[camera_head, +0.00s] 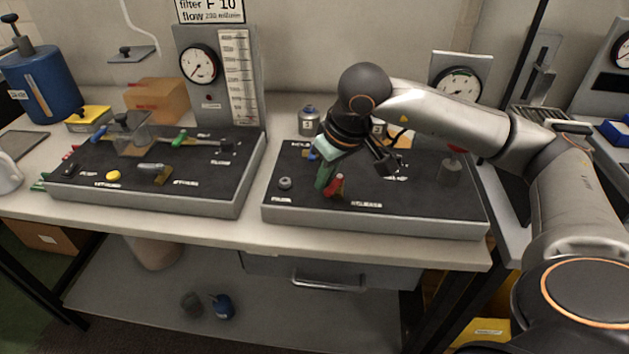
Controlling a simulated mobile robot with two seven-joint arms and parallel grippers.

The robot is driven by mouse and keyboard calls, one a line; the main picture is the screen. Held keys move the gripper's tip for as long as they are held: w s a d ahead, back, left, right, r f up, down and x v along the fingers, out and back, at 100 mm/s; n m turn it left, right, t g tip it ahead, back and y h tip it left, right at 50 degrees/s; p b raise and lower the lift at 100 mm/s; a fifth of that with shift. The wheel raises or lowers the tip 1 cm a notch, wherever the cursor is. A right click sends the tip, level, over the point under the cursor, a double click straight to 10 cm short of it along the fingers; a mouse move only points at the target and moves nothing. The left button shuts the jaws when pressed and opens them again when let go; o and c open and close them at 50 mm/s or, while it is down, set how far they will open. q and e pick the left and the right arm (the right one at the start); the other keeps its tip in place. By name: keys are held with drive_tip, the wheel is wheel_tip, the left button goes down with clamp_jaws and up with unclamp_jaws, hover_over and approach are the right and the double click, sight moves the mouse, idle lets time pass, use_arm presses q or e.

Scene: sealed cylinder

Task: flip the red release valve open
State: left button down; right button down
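A small red lever (336,186), apparently the release valve, stands near the front middle of the right-hand dark panel (420,208). My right gripper (355,174) reaches down over this panel from the right. Its fingers are spread apart, with a green-tipped one on the left and a dark one on the right. The green fingertip is right beside the red lever and partly covers it. I cannot tell whether they touch. The lever's base is hard to make out. My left gripper is not in view.
A red knob (456,149) sits at the panel's right, and a grey knob (285,183) at its left. A small canister (309,120) and a gauge (458,82) stand behind. The left panel (210,190) carries several valves and a clear cover.

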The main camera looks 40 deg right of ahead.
drive_tip(key=shift+s+f, duration=0.15)
drive_tip(key=shift+s, duration=0.05)
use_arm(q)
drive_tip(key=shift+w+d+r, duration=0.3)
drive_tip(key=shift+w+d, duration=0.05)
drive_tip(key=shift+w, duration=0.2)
use_arm(e)
drive_tip(key=shift+d, duration=0.15)
drive_tip(key=shift+w+d+b, duration=0.25)
drive_tip(key=shift+d+b, duration=0.1)
drive_tip(key=shift+d, duration=0.2)
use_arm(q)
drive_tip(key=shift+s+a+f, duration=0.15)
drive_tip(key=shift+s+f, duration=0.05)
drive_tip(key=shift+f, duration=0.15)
use_arm(e)
drive_tip(key=shift+d, duration=0.15)
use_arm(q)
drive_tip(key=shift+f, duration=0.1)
